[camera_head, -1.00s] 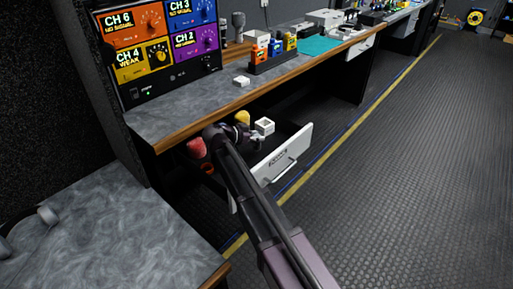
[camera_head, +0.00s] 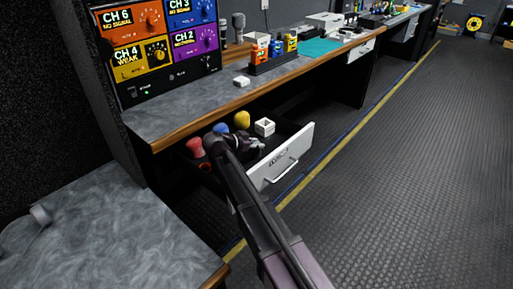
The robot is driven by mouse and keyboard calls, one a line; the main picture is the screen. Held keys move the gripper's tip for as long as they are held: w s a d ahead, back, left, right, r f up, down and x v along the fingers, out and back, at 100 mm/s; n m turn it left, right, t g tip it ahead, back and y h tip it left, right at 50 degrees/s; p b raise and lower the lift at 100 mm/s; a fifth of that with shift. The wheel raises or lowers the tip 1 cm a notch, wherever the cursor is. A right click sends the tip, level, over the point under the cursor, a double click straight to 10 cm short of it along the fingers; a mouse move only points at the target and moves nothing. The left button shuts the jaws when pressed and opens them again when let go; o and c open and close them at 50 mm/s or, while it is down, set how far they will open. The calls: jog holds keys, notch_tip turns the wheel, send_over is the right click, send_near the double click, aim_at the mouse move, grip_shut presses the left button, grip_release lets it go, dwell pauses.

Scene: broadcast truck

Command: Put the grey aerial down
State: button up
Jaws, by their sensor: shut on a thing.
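My gripper (camera_head: 253,146) is over the open drawer (camera_head: 285,160), seen from behind along my dark arm. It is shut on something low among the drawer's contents. The grey aerial does not show clearly; my wrist and gripper hide most of what is held. I cannot tell whether it touches the drawer floor. A red knob-like thing (camera_head: 195,147), a blue one (camera_head: 221,128) and a yellow one (camera_head: 242,119) stand in the drawer behind my wrist. A white square piece with a hollow (camera_head: 264,127) is to the right of the yellow one, beyond my gripper.
The drawer hangs below a grey bench top (camera_head: 185,108) with a wooden edge. On the bench are a coloured channel panel (camera_head: 160,45), a small white block (camera_head: 241,80), a rack of coloured units (camera_head: 272,56) and a teal mat (camera_head: 318,46). A near grey table (camera_head: 110,235) is mostly bare.

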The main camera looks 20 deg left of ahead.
jog(key=shift+d+f, duration=0.1)
jog(key=shift+f, duration=0.15)
jog(key=o, duration=0.9)
jog(key=shift+r, duration=0.1)
jog(key=shift+r, duration=0.15)
jog(key=shift+s+a+r, duration=0.2)
jog(key=shift+p+v, duration=1.7)
jog(key=shift+v, duration=1.75)
jog(key=shift+f, duration=0.1)
